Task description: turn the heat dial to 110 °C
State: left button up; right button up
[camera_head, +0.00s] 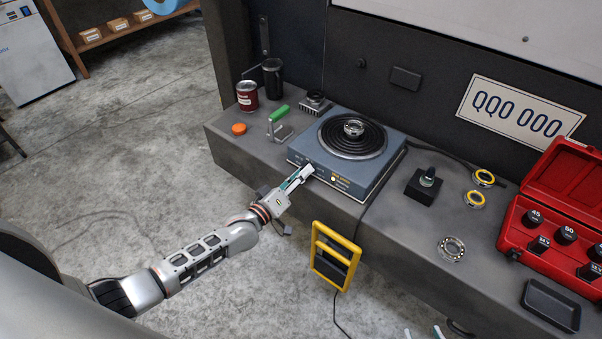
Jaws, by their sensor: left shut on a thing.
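A blue-grey hot plate (372,187) with a black coiled heating element stands on the workbench. A ring-shaped metal part (353,128) sits on the middle of the coil. My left gripper (304,174) reaches the left part of the hot plate's front panel and is shut there on the heat dial. A small pale round spot (333,178) and yellow lettering show on the panel to the right of the fingers. Only two fingertips of my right gripper (423,332) show at the bottom edge, spread apart and empty.
A green-handled clamp (279,115), an orange cap (239,129) and a red can (247,96) stand left of the hot plate. A yellow-framed device (334,256) hangs at the bench front. Bearings (451,248) and a red socket case (565,185) lie right.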

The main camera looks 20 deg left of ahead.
pick_arm(q)
jog(key=shift+m, duration=0.9)
jog(key=shift+m+p, duration=0.35)
jog(key=shift+m, duration=0.65)
jog(key=m, duration=0.3)
jog(key=shift+m, duration=0.4)
jog(key=shift+m+p, duration=0.3)
jog(key=shift+m, duration=0.5)
jog(key=o, duration=1.1)
